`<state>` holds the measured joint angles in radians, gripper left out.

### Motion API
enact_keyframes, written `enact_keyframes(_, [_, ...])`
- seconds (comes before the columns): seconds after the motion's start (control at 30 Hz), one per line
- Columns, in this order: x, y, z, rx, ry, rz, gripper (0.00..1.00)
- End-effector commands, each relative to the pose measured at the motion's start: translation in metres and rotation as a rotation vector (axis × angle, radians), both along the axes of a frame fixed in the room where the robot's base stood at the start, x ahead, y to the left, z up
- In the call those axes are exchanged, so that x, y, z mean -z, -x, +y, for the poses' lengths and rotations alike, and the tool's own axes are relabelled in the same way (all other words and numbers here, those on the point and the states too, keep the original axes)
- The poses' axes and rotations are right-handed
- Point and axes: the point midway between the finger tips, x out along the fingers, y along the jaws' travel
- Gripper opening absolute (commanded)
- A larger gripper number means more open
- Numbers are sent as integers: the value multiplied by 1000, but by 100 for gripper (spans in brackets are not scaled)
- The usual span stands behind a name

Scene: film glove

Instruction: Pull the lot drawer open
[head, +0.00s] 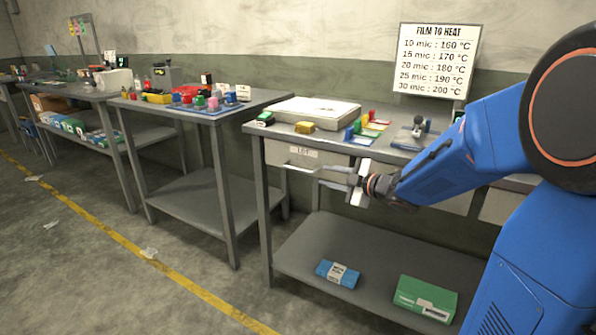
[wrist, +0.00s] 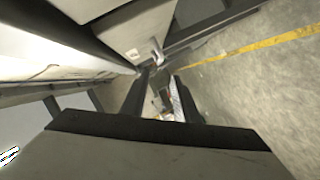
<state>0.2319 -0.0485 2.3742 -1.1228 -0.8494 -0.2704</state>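The lot drawer (head: 283,156) is a pale grey front with a small "LOT" label, under the left part of the near workbench. It looks shut, about flush with the bench edge. A thin light handle (head: 298,168) runs low across its front. My gripper (head: 318,175) is just right of the handle, its two fingers apart and pointing left. In the wrist view my gripper (wrist: 161,73) is open, and a small light piece, likely the handle (wrist: 156,48), shows just beyond the fingertips. I cannot tell whether they touch.
The workbench top (head: 338,137) carries a pale flat slab (head: 315,111), coloured blocks and a small device (head: 413,132). The lower shelf (head: 330,250) holds a blue pack (head: 337,273) and a green box (head: 425,298). Open floor with a yellow line (head: 130,245) lies in front.

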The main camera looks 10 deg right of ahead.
Motion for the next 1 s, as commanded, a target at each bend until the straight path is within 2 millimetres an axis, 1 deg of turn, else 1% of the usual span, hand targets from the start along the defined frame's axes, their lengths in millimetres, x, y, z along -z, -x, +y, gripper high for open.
enact_keyframes(0.1, [5, -18, 11, -2, -1, 2, 28])
enact_keyframes(0.7, [27, -105, 62, 1, 0, 1, 28])
enact_keyframes(0.83, [30, -118, 69, 2, 0, 0, 28])
enact_keyframes(1.0, [32, -126, 73, 3, 1, 0, 28])
